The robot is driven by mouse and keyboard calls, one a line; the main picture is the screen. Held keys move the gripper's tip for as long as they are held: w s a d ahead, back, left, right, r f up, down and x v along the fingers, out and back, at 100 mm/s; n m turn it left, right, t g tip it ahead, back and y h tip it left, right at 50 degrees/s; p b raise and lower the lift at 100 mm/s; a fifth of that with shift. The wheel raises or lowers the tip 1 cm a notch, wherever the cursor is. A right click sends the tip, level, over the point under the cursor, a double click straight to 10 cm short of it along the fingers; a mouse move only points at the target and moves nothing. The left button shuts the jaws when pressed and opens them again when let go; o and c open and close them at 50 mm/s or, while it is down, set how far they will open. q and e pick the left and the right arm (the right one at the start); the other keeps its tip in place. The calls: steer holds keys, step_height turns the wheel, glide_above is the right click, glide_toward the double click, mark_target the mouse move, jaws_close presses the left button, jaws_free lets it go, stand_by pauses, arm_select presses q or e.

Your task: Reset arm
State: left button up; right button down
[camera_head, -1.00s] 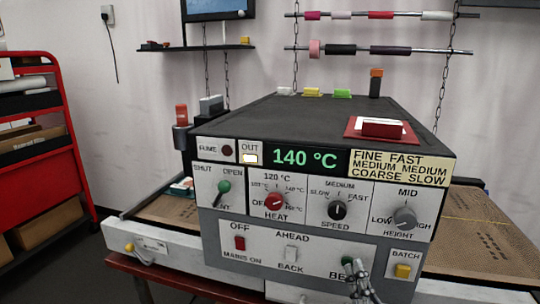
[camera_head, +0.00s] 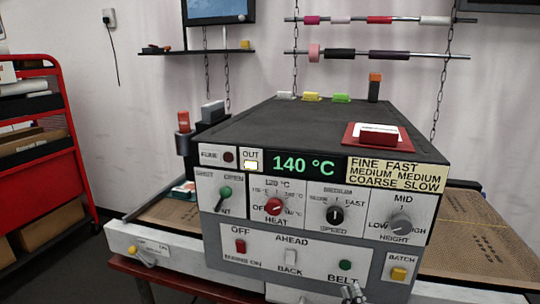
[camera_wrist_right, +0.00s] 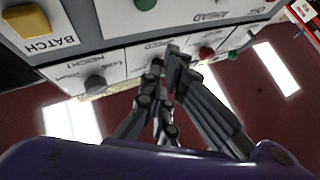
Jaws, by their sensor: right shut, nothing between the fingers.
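My right gripper (camera_head: 352,291) is at the bottom edge of the head view, in front of the machine's lower panel and below the green BELT button (camera_head: 345,265). In the right wrist view its dark fingers (camera_wrist_right: 170,58) are together with nothing between them. The machine's control panel (camera_wrist_right: 120,60) fills the upper part of that view, upside down, with the green button (camera_wrist_right: 146,4) beyond the fingertips. I cannot tell whether the fingertips touch the panel. My left gripper is in neither view.
The machine's panel carries knobs, a 140 °C display (camera_head: 303,164), a red mains switch (camera_head: 240,246) and a yellow BATCH button (camera_head: 398,274). A red trolley (camera_head: 50,170) stands at the left. Brown conveyor beds (camera_head: 470,245) extend on both sides.

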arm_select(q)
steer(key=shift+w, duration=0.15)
